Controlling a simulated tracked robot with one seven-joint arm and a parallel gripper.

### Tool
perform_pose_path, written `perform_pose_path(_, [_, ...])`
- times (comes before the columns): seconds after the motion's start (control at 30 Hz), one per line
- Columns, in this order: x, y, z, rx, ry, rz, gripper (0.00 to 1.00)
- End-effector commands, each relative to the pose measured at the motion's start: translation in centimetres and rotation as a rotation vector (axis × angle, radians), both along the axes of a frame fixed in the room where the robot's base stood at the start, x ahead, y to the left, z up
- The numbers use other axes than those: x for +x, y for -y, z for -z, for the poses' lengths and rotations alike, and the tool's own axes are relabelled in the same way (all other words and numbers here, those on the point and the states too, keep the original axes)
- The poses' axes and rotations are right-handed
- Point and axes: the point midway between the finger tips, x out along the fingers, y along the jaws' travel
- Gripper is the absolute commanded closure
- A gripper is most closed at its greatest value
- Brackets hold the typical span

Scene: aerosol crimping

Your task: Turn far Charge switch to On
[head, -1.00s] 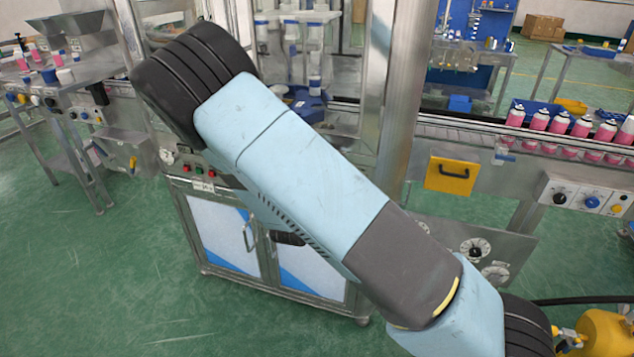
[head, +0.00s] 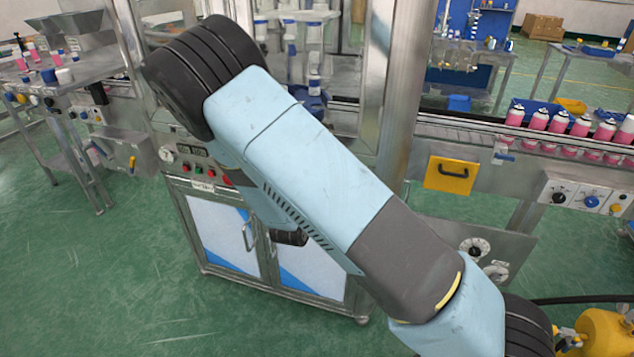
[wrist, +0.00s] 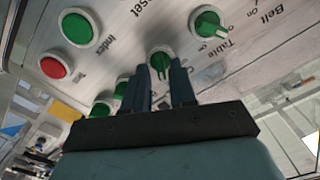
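In the wrist view my gripper (wrist: 163,72) is open, its two dark fingers apart at the panel. A green rotary switch (wrist: 160,60) with a white rim sits at the fingertips, its handle showing in the gap. I cannot tell whether the fingers touch it. Its label is not legible, so I cannot confirm it is the Charge switch. A second green switch (wrist: 208,22) is to the upper right, near the words Table and Belt. More green controls (wrist: 101,108) are partly hidden behind the left finger. In the head view my arm hides the gripper and these switches.
The wrist view shows a green button (wrist: 77,27) and a red button (wrist: 55,67) on the pale panel. In the head view, a cabinet (head: 216,235) stands below my arm. A conveyor of pink cans (head: 558,121) runs at right. Green floor is open at front left.

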Motion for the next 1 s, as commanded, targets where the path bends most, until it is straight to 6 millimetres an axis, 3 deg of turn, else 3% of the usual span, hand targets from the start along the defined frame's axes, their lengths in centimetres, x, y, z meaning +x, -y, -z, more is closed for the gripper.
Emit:
perform_pose_path(0.1, [0.0, 0.0, 0.0, 0.0, 0.001, 0.0, 0.65])
perform_pose_path(0.47, [-0.8, -0.4, -0.1, -0.001, 0.001, -0.003, 0.65])
perform_pose_path(1.0, [-9.9, -3.7, 0.0, 0.0, 0.0, -0.002, 0.65])
